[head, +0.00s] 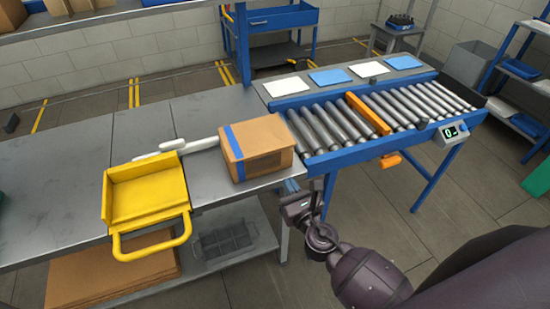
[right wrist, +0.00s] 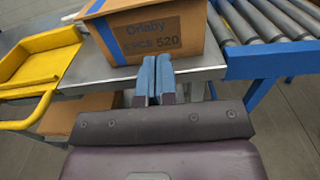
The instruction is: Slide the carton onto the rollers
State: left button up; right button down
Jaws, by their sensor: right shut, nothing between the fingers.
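The carton (head: 256,148) is a brown cardboard box with blue tape, standing upright on the grey metal table, close to the left end of the rollers (head: 320,123). In the right wrist view the carton (right wrist: 152,32) shows printed lettering with "520" on its near face. My right gripper (head: 299,190) is at the table's front edge, near the carton's front right corner. In the right wrist view its blue fingers (right wrist: 155,75) are shut and empty, pointing at the carton's near face; I cannot tell whether they touch it. My left gripper is not in view.
A yellow tray with a handle (head: 147,196) lies on the table left of the carton, with a white bar-like object (head: 174,149) behind it. An orange bar (head: 368,114) crosses the rollers. A small display box (head: 451,131) sits at the conveyor's front right.

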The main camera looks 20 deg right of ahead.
aim_at(272, 154)
jog(key=w, duration=1)
jog(key=shift+w+a, duration=0.1)
jog(key=shift+a, duration=0.05)
jog(key=shift+w, duration=1.75)
jog(key=shift+s, duration=0.1)
